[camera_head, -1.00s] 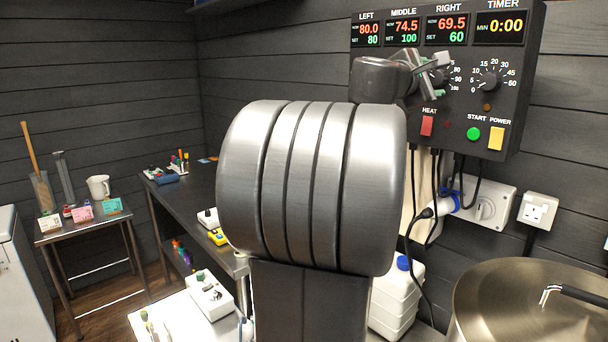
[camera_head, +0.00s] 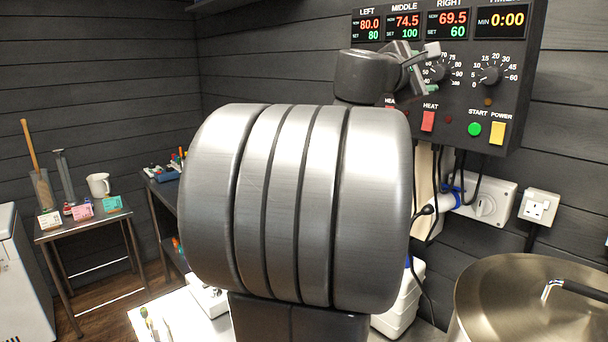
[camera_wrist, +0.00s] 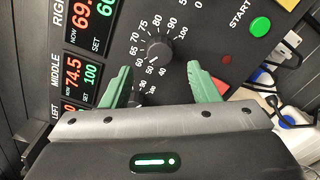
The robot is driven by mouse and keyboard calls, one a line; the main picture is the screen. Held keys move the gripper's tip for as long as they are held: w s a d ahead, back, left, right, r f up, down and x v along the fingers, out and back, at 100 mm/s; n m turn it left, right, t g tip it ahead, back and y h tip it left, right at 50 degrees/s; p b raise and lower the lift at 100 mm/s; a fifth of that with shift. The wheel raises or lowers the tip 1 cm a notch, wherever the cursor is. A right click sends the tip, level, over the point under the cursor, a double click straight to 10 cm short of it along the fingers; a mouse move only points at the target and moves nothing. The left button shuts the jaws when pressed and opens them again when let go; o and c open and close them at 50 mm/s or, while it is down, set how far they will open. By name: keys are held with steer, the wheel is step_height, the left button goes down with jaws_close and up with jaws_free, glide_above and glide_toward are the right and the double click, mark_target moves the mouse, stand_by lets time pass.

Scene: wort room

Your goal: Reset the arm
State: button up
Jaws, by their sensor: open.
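My gripper (camera_wrist: 160,85) is open and empty in the wrist view, its two green fingers spread apart. A black dial (camera_wrist: 157,50) on the control panel shows beyond and between the fingertips. I cannot tell how close they are to it. In the head view my gripper (camera_head: 428,68) is small and partly hidden by my arm, in front of the black control panel (camera_head: 455,100). My grey arm fills the middle of the head view and hides part of the panel's left side.
A lidded steel pot (camera_head: 530,300) stands at lower right. Wall sockets (camera_head: 538,207) and cables hang below the panel. A dark bench (camera_head: 163,200) is partly hidden behind my arm.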

mark_target(437, 73)
steer(key=b+v, duration=0.1)
steer(key=v, duration=0.7)
steer(key=p+x, duration=0.3)
steer(key=x, duration=1)
steer(key=shift+d, duration=0.1)
steer(key=shift+w+d+f+m+b, duration=0.15)
steer(key=shift+w+m+b, duration=0.05)
steer(key=shift+m+b, duration=0.2)
steer(key=shift+s+m, duration=0.1)
steer(key=shift+m, duration=0.8)
steer(key=m+b, duration=0.1)
steer(key=m, duration=0.3)
steer(key=shift+m, duration=0.3)
steer(key=m, duration=0.5)
steer(key=b+v, duration=0.2)
steer(key=v, duration=0.5)
steer(key=shift+a+b, duration=0.2)
steer(key=shift+b, duration=0.15)
steer(key=shift+s, duration=0.1)
